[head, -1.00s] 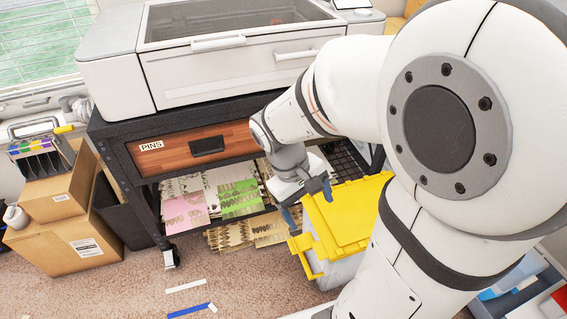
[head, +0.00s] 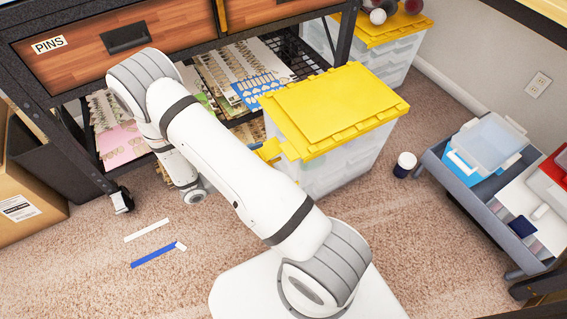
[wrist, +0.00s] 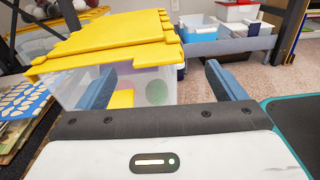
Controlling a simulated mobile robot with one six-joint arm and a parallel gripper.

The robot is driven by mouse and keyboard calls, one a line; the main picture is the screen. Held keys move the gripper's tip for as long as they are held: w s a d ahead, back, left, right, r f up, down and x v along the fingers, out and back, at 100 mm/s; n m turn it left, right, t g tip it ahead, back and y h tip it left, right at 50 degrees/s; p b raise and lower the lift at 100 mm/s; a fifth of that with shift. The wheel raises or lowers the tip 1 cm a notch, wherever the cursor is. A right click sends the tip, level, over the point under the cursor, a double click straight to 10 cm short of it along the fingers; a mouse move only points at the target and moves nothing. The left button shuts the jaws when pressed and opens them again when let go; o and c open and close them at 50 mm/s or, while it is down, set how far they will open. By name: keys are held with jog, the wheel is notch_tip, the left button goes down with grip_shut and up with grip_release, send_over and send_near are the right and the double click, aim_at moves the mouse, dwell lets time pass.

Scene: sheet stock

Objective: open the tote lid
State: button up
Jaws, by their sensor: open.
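The tote (head: 345,160) is a clear bin with a yellow lid (head: 335,105), standing on the carpet beside the rack. The lid lies flat across its top and looks closed. A yellow latch (head: 268,150) sticks out on its left side, partly behind my arm. In the wrist view, the lid (wrist: 110,38) is at upper left and a yellow piece (wrist: 121,98), likely the latch, shows beside the left finger. My gripper (wrist: 162,82) is open, with two blue fingers facing the tote's side and nothing visibly held. In the head view my arm hides the gripper.
A second yellow-lidded tote (head: 385,28) stands behind. A dark rack with wooden drawers (head: 85,48) and a shelf of cut sheets borders the left and back. A grey cart with bins (head: 490,175) is at right, and a small jar (head: 405,165) is nearby.

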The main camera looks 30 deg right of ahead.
jog(key=d+f+t+b, duration=0.1)
jog(key=d+f+b, duration=0.1)
jog(key=d, duration=0.5)
jog(key=shift+w+d+n+b, duration=0.25)
jog(key=shift+d+n+b, duration=0.1)
jog(key=shift+n, duration=0.05)
jog(key=shift+c, duration=0.2)
